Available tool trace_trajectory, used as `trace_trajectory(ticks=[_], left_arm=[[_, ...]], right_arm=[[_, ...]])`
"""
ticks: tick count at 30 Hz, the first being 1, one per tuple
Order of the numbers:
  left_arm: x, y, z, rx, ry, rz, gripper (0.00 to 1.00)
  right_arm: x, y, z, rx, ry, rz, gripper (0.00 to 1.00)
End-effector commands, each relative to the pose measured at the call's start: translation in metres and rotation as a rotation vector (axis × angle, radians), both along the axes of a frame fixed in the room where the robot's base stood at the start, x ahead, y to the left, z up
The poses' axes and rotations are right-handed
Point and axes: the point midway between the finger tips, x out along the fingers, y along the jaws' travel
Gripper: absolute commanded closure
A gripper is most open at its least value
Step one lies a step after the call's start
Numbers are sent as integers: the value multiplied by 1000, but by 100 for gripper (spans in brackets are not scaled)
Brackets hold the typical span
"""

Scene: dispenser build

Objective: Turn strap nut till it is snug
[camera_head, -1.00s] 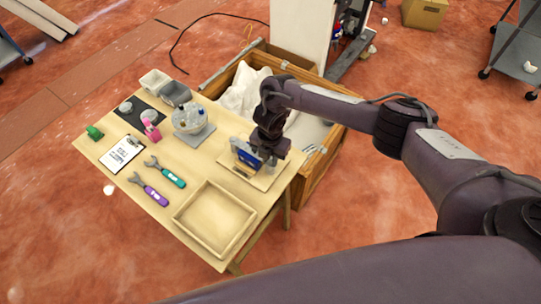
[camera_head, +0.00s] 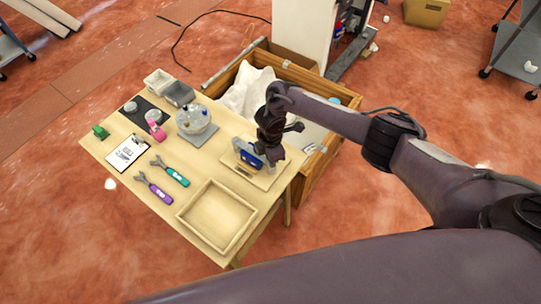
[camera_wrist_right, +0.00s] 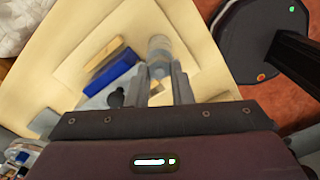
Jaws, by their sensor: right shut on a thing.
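A blue block with grey parts (camera_head: 248,158) stands on a pale board (camera_head: 262,180) at the right end of the table. In the right wrist view the blue block (camera_wrist_right: 112,74) lies left of my fingers. My right gripper (camera_wrist_right: 162,72) is shut on a small round greyish piece (camera_wrist_right: 160,48) at its fingertips, which looks like the strap nut; its details are blurred. In the head view my right gripper (camera_head: 272,162) is over the board, beside the blue block, and hides the piece. My left gripper is not in view.
An empty wooden tray (camera_head: 217,217) sits at the table's front. Two wrenches, purple (camera_head: 153,189) and teal (camera_head: 170,172), a clipboard (camera_head: 127,153), a bowl (camera_head: 194,121) and a pink bottle (camera_head: 156,130) lie to the left. A wooden crate (camera_head: 318,168) stands behind the table.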

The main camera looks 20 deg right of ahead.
Motion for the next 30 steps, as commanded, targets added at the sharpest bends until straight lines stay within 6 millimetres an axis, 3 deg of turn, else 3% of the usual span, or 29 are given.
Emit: trace_trajectory(ticks=[16,17,21,30], left_arm=[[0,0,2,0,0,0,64],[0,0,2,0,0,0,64],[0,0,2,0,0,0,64],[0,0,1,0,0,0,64]], right_arm=[[2,-1,2,0,-5,-30,100],[2,-1,2,0,-5,-30,79],[2,0,1,-1,-4,-29,60],[1,0,1,0,-2,-28,58]])
